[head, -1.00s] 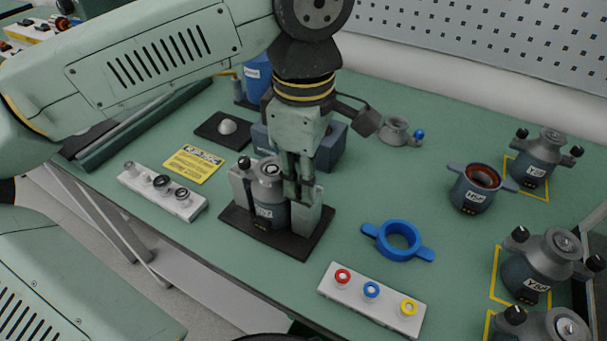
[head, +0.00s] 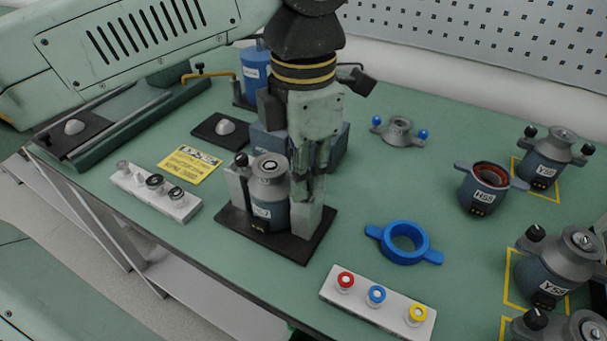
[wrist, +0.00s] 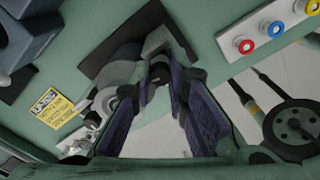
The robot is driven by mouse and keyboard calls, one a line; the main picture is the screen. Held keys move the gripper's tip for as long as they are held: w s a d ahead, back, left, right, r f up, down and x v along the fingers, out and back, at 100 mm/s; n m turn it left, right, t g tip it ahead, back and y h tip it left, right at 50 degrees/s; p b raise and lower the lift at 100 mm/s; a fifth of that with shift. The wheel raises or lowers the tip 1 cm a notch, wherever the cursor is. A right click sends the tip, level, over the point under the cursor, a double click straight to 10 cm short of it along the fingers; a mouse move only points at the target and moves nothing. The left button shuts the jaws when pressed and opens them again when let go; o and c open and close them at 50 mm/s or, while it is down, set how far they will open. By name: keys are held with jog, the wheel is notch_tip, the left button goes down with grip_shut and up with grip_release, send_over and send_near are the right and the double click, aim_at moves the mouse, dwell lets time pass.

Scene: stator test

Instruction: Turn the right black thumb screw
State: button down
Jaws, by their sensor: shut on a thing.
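The stator housing (head: 268,205), a blue-grey cylinder with a grey top, stands upright between two grey posts on a black base plate (head: 300,250). Its left black thumb screw (head: 242,160) shows free at the top left. My gripper (head: 308,185) points down over the right post. In the wrist view, the fingers close around the right black thumb screw (wrist: 159,73), a small dark knob at their tips. In the head view this screw is hidden by my fingers.
A blue ring with two handles (head: 404,242) and a white strip with red, blue and yellow knobs (head: 378,304) lie to the right. Another strip (head: 152,190) lies left. A blue-grey block (head: 265,140) stands behind the gripper. More housings stand far right.

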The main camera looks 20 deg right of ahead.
jog(key=shift+n, duration=0.8)
jog(key=c, duration=1.5)
grip_release()
jog(key=shift+c, duration=0.2)
jog(key=shift+r, duration=0.15)
jog(key=shift+d+r, duration=0.1)
jog(key=shift+r, duration=3.8)
